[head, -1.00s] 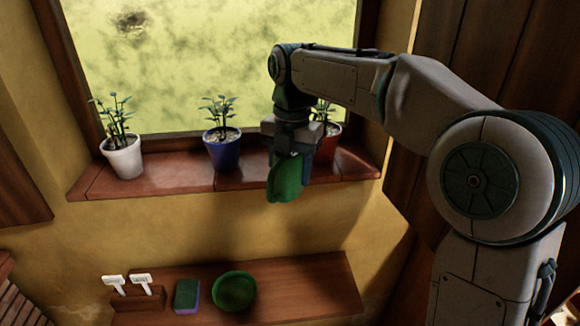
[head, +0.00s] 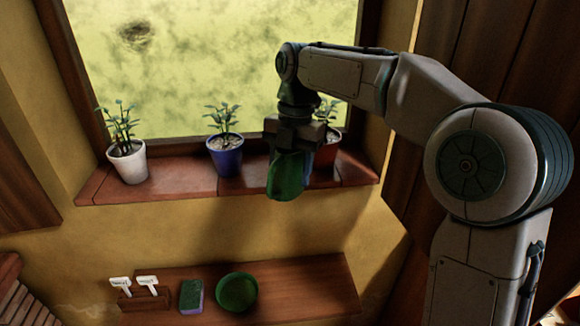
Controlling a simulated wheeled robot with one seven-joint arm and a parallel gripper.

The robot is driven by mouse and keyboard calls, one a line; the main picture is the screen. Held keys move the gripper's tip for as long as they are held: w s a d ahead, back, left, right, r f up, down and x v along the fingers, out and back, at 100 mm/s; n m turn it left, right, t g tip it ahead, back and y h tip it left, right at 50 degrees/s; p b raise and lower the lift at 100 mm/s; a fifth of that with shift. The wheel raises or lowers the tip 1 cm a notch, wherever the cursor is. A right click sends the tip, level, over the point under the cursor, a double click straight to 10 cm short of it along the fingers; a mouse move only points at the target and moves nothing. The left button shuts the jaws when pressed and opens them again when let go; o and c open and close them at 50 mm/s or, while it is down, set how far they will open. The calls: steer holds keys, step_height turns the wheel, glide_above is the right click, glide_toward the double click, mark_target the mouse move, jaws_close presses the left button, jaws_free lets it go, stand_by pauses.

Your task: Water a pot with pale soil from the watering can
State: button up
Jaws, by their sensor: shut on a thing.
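My gripper (head: 291,148) is shut on the green watering can (head: 286,178) and holds it in front of the window sill's edge. The can's spout and handle cannot be made out. Three potted plants stand on the sill: a white pot (head: 128,166) at the left, a blue pot (head: 226,160) in the middle and a red-brown pot (head: 327,152) at the right. The red-brown pot is partly hidden behind my gripper.
The brick sill (head: 190,184) has free room between the white and blue pots. Below, a wooden shelf (head: 310,285) holds a green bowl (head: 237,292), a green and purple sponge (head: 191,296) and two white labels (head: 148,282) in a wooden block.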

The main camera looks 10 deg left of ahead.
mark_target(287, 151)
steer(key=shift+s+r+g+p, duration=0.2)
steer(key=shift+r+g+p, duration=0.7)
steer(key=shift+r+p, duration=1)
steer(key=shift+w+r+g+y+p, duration=0.25)
steer(key=shift+r+g+p, duration=0.6)
steer(key=shift+p, duration=1.35)
steer(key=shift+r+g+y+p, duration=0.35)
steer(key=shift+r+g+p, duration=0.45)
steer(key=shift+p, duration=1.4)
steer(key=shift+f+t, duration=0.1)
steer(key=shift+t, duration=0.15)
steer(key=shift+s+f+b, duration=0.1)
steer(key=shift+f+b, duration=0.35)
steer(key=shift+b, duration=0.45)
step_height(287, 151, down, 3)
steer(key=t+b, duration=0.2)
steer(key=b, duration=0.2)
steer(key=shift+s+h, duration=0.15)
steer(key=shift+h, duration=0.15)
steer(key=f+t+b, duration=0.1)
steer(key=f+b, duration=0.1)
steer(key=f+t+b, duration=0.1)
steer(key=t+b, duration=0.1)
steer(key=b, duration=0.1)
steer(key=shift+w+f+h+b, duration=0.2)
steer(key=shift+f+h+b, duration=0.1)
steer(key=shift+f+h, duration=0.1)
steer(key=shift+w, duration=0.1)
